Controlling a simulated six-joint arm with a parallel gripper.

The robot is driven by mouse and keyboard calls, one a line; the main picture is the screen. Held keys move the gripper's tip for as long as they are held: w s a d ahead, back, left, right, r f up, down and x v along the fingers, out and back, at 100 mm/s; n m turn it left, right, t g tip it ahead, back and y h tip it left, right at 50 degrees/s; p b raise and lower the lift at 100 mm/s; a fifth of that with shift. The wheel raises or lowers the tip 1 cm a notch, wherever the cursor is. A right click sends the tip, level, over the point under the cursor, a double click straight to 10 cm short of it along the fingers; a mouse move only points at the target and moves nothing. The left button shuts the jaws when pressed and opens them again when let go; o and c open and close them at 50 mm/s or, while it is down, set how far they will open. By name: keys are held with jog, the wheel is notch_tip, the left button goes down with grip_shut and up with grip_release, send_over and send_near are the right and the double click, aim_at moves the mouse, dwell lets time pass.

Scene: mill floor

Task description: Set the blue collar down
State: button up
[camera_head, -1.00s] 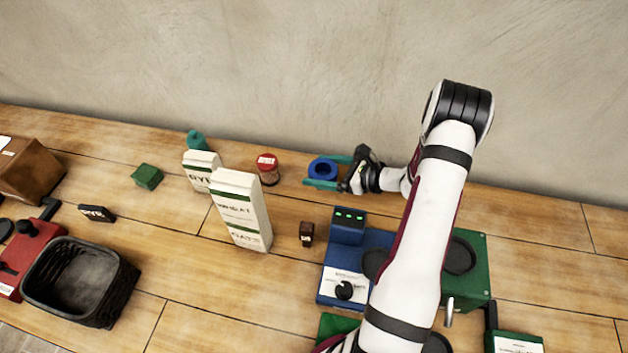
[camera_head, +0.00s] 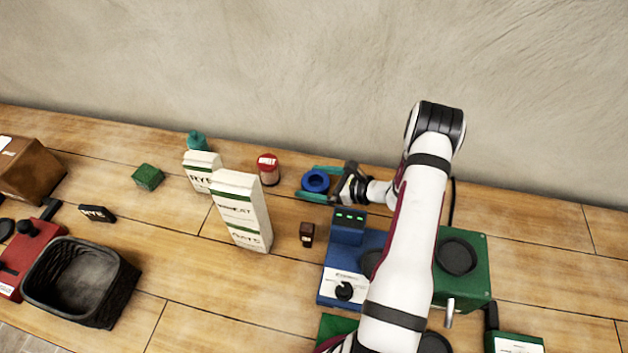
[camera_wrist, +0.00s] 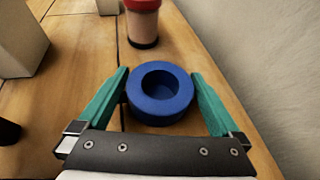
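The blue collar (camera_head: 315,181) is a thick ring with a round hole, lying flat between the teal fingers of my gripper (camera_head: 314,183) near the back of the bench. In the wrist view the collar (camera_wrist: 160,108) sits between the two fingertips (camera_wrist: 160,72), hole facing up, one finger close along each side. The gripper appears shut on it. The collar is low over the wood; I cannot tell whether its underside touches the bench.
A red-lidded jar (camera_head: 268,170) stands just left of the collar. Tall flour cartons (camera_head: 241,212) stand further left. A small dark block (camera_head: 307,233) and a blue machine with green lights (camera_head: 349,220) are in front. The wall (camera_head: 300,80) is behind.

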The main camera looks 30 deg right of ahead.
jog(key=shift+r, duration=0.2)
jog(key=v, duration=1.2)
